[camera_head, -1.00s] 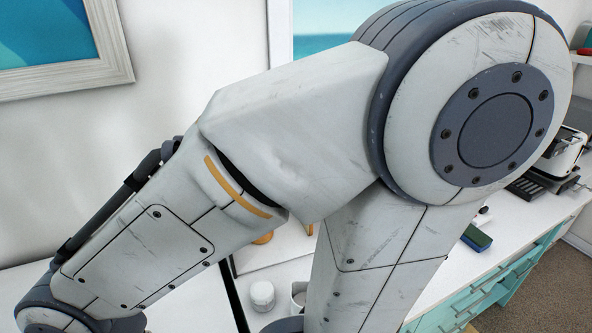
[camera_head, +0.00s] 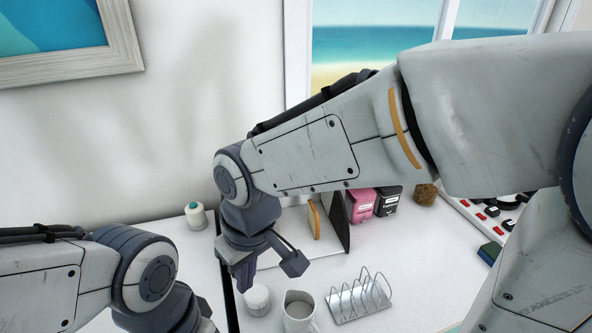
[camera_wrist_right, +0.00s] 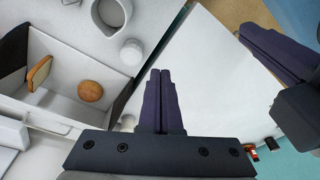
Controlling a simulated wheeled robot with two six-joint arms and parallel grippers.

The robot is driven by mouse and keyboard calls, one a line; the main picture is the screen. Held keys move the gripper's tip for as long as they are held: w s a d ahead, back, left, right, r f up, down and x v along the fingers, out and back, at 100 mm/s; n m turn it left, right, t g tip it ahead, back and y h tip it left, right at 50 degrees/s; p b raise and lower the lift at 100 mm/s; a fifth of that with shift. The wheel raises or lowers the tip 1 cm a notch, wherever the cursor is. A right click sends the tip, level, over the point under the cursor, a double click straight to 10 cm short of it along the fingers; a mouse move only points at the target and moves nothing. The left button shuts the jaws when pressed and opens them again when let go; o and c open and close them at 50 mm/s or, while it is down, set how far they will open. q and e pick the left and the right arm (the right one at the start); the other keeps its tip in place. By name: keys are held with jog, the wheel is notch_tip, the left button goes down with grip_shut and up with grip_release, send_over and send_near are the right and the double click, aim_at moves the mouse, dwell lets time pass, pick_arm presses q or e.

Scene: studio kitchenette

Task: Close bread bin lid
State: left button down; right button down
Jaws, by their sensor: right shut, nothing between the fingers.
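The bread bin stands open in the right wrist view (camera_wrist_right: 62,52), a pale box with dark end panels. A bread slice (camera_wrist_right: 39,73) and a round bun (camera_wrist_right: 90,91) lie exposed inside. In the head view my right arm covers most of the bin; a dark end panel and the slice (camera_head: 314,220) show. I cannot make out the lid clearly. My right gripper (camera_head: 242,280) is shut and empty, pointing down left of the bin. Its fingers (camera_wrist_right: 160,85) are apart from the bin. My left gripper (camera_wrist_right: 272,48) looks shut and empty at the wrist view's right; the head view hides it.
A white mug (camera_head: 299,309), a small white pot (camera_head: 257,298) and a metal toast rack (camera_head: 359,297) stand in front of the bin. Pink (camera_head: 361,204) and black (camera_head: 388,201) packs are to its right. A jar (camera_head: 195,215) stands at the left by the wall.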

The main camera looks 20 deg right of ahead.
jog(key=w+d+r+m+t, duration=0.2)
jog(key=w+m, duration=0.1)
jog(key=w, duration=1.2)
jog(key=w+d+r+m+t+h+b, duration=0.1)
jog(key=w+d+r+m, duration=0.1)
jog(key=w+d, duration=0.55)
jog(key=w+d+r+m+t+h, duration=0.15)
jog(key=w+d, duration=0.35)
jog(key=w, duration=0.6)
jog(key=shift+y, duration=0.35)
jog(key=p+x, duration=0.2)
jog(key=x, duration=0.8)
jog(key=shift+w+d+r+p, duration=0.1)
jog(key=shift+d+p, duration=0.05)
jog(key=shift+p, duration=0.2)
jog(key=s, duration=0.3)
jog(key=shift+f+p, duration=0.25)
jog(key=shift+p, duration=0.15)
jog(key=shift+s+a+f, duration=0.2)
jog(key=shift+s+f, duration=0.05)
jog(key=shift+s, duration=0.2)
